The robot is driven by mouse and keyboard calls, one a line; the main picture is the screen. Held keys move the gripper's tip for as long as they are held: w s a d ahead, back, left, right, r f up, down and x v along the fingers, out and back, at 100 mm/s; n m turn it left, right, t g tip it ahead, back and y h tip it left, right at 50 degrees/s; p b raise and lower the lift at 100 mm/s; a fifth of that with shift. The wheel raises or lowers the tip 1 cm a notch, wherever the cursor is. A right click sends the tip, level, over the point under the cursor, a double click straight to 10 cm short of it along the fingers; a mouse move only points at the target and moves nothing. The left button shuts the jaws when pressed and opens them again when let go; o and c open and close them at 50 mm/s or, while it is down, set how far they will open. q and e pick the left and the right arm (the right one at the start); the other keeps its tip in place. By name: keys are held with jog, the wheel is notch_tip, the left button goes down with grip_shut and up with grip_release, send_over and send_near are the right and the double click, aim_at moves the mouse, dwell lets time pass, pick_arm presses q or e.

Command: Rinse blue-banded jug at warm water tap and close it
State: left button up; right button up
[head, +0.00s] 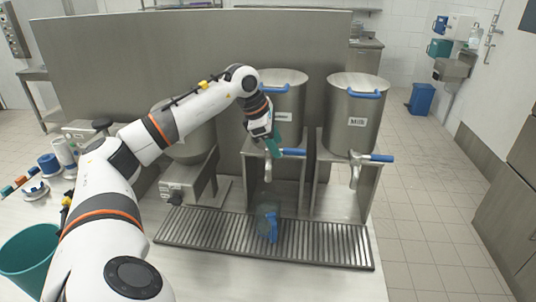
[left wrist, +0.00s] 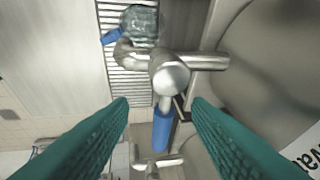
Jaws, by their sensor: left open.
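The transparent jug (head: 266,222) stands on the drip grate below the middle tank's tap, with blue on its front. In the left wrist view the jug (left wrist: 142,22) shows at the top, beyond the tap spout. The middle tap has a blue lever (head: 293,152) pointing right, like the tap beside it. My left gripper (head: 272,143) is at this tap with teal fingers. In the left wrist view its fingers are apart, with the blue lever (left wrist: 161,130) in the gap and nothing gripped. I cannot tell whether water runs. My right gripper is out of view.
The right tank (head: 350,110) is labelled Milk and has its own blue-levered tap (head: 378,158). The slotted drip grate (head: 330,245) is bare to the right of the jug. A teal bin (head: 28,250) and several small items stand at the left.

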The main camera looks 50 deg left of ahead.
pick_arm(q)
jog(key=s+a+b, duration=0.3)
jog(key=s+b, duration=0.2)
jog(key=s, duration=0.4)
jog(key=shift+b, duration=0.3)
jog(key=shift+r, duration=0.1)
